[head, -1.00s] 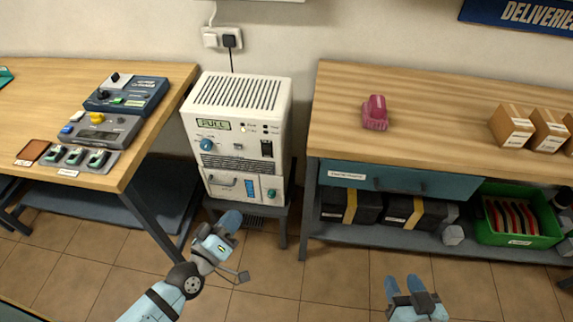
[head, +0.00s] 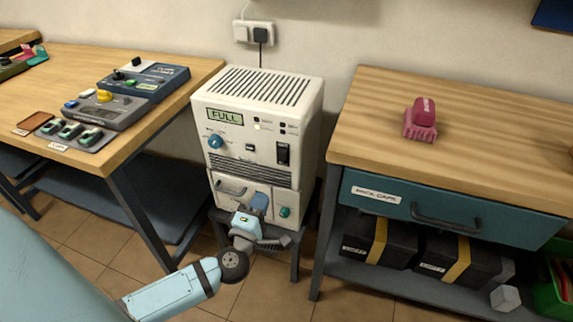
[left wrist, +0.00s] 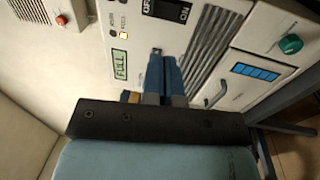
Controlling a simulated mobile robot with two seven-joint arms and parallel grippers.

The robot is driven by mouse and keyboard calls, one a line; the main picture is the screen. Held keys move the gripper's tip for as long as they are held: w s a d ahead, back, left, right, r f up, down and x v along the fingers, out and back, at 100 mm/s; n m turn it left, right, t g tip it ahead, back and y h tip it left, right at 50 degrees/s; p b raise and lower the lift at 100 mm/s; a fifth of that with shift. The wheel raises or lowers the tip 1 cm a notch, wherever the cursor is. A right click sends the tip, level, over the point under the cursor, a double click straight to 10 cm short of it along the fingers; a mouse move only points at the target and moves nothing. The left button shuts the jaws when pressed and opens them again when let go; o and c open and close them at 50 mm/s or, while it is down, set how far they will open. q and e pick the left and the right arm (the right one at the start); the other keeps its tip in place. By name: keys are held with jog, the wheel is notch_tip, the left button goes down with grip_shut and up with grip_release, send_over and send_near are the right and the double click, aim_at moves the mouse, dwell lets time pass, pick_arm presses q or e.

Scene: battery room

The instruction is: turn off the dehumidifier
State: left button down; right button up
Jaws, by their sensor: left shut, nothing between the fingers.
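The white dehumidifier (head: 258,180) stands on a small dark stand (head: 295,262) between two benches. Its display (head: 225,117) reads FULL and also shows in the left wrist view (left wrist: 119,64). A black rocker switch (head: 283,154) is at the right of its front, labelled OFF and ON in the left wrist view (left wrist: 180,11). A blue knob (head: 215,141) is on the left of the front. My left gripper (head: 260,201) is shut and empty in front of the lower panel, below the switch. My right gripper is out of view.
A plug (head: 260,35) sits in the wall socket above. The left bench (head: 190,85) carries control boxes; the right bench (head: 375,100) holds a pink brush-like object (head: 421,119). The drawer handle (head: 446,216) juts out.

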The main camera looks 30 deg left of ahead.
pick_arm(q)
jog(key=b, duration=0.2)
send_near(283, 154)
jog(key=x, duration=0.4)
jog(key=b+x, duration=0.1)
jog(key=x, duration=0.2)
jog(key=shift+f, duration=0.1)
jog(key=shift+w, duration=0.3)
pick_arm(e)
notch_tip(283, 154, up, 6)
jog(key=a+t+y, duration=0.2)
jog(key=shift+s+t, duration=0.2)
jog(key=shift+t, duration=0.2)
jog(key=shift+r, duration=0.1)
